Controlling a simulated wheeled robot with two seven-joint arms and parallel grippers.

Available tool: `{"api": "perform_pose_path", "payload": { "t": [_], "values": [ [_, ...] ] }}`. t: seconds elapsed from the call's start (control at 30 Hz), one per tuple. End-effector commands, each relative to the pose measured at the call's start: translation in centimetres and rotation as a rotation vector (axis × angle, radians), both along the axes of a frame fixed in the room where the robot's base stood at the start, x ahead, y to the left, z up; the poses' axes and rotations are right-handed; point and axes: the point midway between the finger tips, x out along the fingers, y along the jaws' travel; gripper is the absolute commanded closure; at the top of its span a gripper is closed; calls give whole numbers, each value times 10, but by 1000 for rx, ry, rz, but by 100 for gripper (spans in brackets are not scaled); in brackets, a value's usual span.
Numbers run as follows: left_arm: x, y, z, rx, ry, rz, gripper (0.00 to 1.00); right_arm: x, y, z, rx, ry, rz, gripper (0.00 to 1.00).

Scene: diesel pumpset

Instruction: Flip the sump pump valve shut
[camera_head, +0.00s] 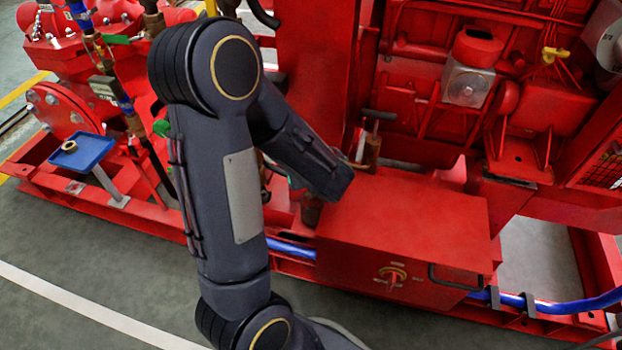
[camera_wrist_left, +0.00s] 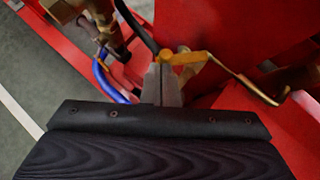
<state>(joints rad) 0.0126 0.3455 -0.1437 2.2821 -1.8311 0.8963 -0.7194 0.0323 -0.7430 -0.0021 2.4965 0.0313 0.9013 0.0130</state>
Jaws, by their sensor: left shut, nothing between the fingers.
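In the left wrist view my left gripper (camera_wrist_left: 163,82) is shut, with its fingertips close to a yellow valve lever (camera_wrist_left: 187,58). The lever runs right from the fingertips and bends down into a thin brownish handle (camera_wrist_left: 250,88). Nothing shows between the fingers, and I cannot tell whether they touch the lever. In the head view my dark left arm reaches down toward the red box, and its fingers and the lever are hidden or too small to make out. My right gripper is not in view.
A blue hose (camera_head: 560,305) runs along the red frame; a blue tray (camera_head: 82,152) is at left. Grey floor is clear in front.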

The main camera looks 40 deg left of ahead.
Motion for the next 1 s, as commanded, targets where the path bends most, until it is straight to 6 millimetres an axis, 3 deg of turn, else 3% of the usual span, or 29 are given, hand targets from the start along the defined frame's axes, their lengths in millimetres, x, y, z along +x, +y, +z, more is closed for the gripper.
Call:
{"api": "perform_pose_path", "payload": {
  "t": [0.6,1.0],
  "values": [
    [8,45,0,1,-3,20,100,0,0,-12,0,0,0,67],
    [11,51,0,0,0,18,100,0,0,-13,0,0,0,67]
  ]
}}
